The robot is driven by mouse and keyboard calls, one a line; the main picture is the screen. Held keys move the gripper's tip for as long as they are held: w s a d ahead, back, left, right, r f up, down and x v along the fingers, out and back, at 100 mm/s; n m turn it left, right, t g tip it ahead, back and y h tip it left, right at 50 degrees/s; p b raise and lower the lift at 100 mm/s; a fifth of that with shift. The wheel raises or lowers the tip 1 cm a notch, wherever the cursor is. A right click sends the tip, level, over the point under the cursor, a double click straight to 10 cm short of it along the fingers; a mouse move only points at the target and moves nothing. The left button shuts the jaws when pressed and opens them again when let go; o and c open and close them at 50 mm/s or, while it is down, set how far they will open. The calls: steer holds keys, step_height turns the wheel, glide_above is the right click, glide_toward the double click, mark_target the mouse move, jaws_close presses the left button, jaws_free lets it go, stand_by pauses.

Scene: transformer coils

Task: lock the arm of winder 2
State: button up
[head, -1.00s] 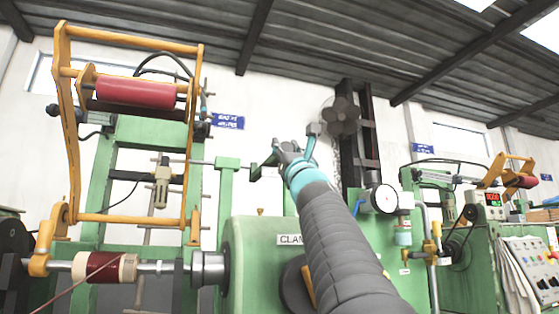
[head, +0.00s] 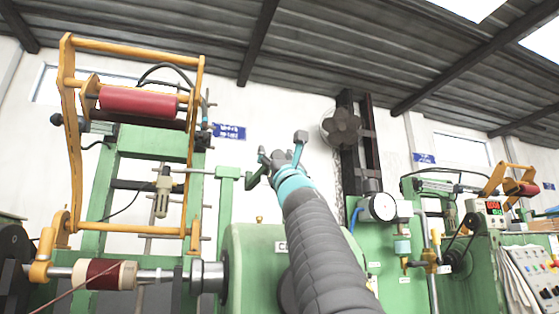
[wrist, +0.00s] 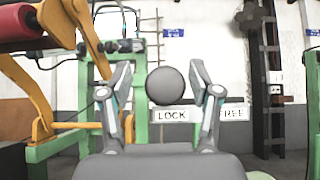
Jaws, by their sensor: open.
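In the wrist view a round dark ball knob (wrist: 166,86) stands between the two fingertips of my gripper (wrist: 164,82). My gripper is open, with one finger on each side of the knob; a gap shows on both sides, and depth contact cannot be told. A LOCK label (wrist: 173,116) is just below the knob and a partly covered FREE label (wrist: 235,113) is to its right. In the head view my gripper (head: 283,160) is raised over the green clamp housing (head: 250,245). The yellow winder arm (head: 72,140) stands upright at left with a red roller (head: 138,101).
A wound coil on a shaft (head: 105,274) lies low at left. A green post (head: 227,210) stands left of my gripper. A round gauge (head: 383,207) and a control panel (head: 530,270) are at right. Open wall space shows behind my gripper.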

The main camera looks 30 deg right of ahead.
steer(key=shift+s+f, duration=0.1)
steer(key=v, duration=1.1)
steer(key=shift+s+f, duration=0.25)
stand_by(0.4)
